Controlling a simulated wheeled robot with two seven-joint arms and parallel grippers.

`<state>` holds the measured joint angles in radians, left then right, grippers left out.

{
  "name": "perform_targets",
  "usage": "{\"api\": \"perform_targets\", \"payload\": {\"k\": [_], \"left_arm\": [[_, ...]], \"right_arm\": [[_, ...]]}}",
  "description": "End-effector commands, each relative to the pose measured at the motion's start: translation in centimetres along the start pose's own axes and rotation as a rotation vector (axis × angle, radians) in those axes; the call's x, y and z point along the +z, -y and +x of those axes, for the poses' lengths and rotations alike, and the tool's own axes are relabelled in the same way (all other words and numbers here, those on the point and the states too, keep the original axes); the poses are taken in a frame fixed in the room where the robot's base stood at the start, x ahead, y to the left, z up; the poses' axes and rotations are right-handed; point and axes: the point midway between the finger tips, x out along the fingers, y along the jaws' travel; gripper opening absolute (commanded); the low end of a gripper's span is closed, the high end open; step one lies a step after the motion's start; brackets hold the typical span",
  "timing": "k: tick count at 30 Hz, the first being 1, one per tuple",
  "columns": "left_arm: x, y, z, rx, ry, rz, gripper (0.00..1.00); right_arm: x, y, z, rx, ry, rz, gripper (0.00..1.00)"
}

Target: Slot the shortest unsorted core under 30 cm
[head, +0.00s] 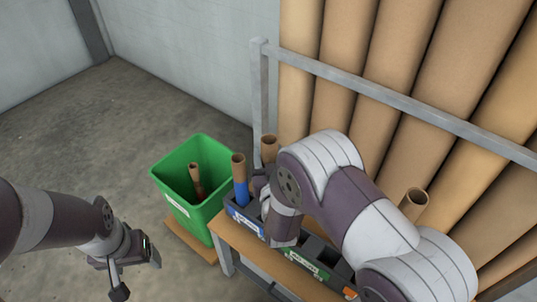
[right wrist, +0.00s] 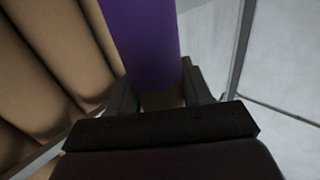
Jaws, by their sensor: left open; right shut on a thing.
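My right gripper (right wrist: 160,98) is shut on a purple-banded core (right wrist: 142,45), with brown card showing below the band in the right wrist view. In the head view my right arm mostly hides this gripper; a brown core top (head: 269,147) rises beside it, but I cannot tell whether it is the held one. A core with a blue band (head: 241,188) stands upright in the blue-fronted rack (head: 245,222). A green-fronted rack (head: 305,262) with dark slots is to its right. My left gripper (head: 137,277) is open and empty, low at the left.
A green bin (head: 183,215) holds a core with a dark reddish band (head: 196,180). Another core (head: 413,203) stands behind my right arm. Tall brown tubes (head: 400,90) lean behind a grey rail (head: 400,102). The floor left of the bin is clear.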

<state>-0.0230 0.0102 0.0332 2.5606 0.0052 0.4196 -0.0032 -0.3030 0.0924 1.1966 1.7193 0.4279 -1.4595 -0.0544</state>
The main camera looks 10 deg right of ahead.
Motion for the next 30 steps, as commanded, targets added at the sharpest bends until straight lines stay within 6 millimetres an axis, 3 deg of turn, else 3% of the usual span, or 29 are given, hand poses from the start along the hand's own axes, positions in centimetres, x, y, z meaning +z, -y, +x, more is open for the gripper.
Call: {"api": "perform_targets", "payload": {"k": [24,30], "left_arm": [[0.8,0.0,7.0,0.000,0.000,0.000,0.74],[0.9,0.0,7.8,0.000,0.000,0.000,0.74]], "right_arm": [[8.1,0.0,-0.1,0.000,-0.001,0.000,0.01],[9.0,0.0,-0.1,0.000,-0.001,0.000,0.01]]}}
